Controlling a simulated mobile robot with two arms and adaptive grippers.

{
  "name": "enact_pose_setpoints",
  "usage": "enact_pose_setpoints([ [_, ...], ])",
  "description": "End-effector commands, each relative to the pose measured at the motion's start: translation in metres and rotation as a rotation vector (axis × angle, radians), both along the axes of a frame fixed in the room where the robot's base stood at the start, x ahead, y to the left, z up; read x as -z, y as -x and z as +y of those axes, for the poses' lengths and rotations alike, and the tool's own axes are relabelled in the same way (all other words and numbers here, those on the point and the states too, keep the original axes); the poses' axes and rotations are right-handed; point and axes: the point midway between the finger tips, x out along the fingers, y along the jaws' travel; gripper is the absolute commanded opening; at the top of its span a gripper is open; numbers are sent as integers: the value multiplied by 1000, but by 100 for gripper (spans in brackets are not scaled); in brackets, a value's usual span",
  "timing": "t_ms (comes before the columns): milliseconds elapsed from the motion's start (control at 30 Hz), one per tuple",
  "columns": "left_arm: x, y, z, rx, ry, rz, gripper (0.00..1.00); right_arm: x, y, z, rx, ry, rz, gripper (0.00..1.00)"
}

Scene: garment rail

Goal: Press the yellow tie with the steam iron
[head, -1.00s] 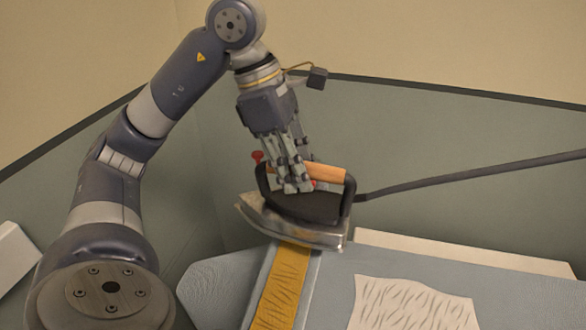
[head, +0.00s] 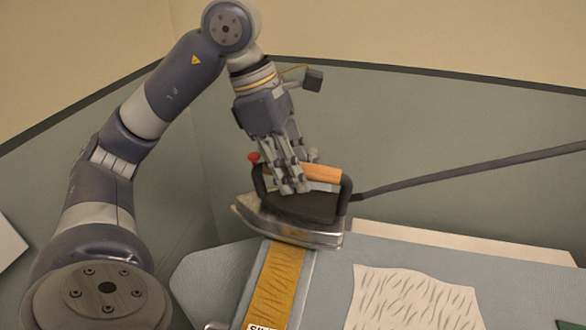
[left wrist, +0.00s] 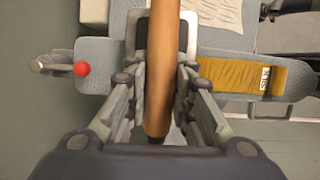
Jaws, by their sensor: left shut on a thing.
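The steam iron (head: 298,208) has a black body, a metal soleplate and an orange-brown handle. My left gripper (head: 295,188) is shut on that handle, which also shows in the left wrist view (left wrist: 160,70). The yellow tie (head: 278,287) lies flat on the grey ironing board (head: 215,280), running from beneath the iron toward the front. The iron is over the tie's far end; whether it touches the cloth I cannot tell. In the left wrist view the tie (left wrist: 225,75) lies right of the iron and bears a white label (left wrist: 265,80). My right gripper is not in view.
A cream patterned cloth (head: 410,300) lies on the board right of the tie. A dark cord (head: 470,172) runs from the iron to the right. A red knob (left wrist: 81,69) on a metal part sits at the board's edge. A green piece (head: 572,312) is at the far right.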

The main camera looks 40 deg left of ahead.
Motion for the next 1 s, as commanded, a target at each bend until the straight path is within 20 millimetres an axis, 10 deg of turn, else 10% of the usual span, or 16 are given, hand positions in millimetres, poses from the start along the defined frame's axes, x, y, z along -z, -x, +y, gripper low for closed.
enact_pose_setpoints([
  [1000,11,0,0,-1,2,-6,0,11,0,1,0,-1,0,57],
])
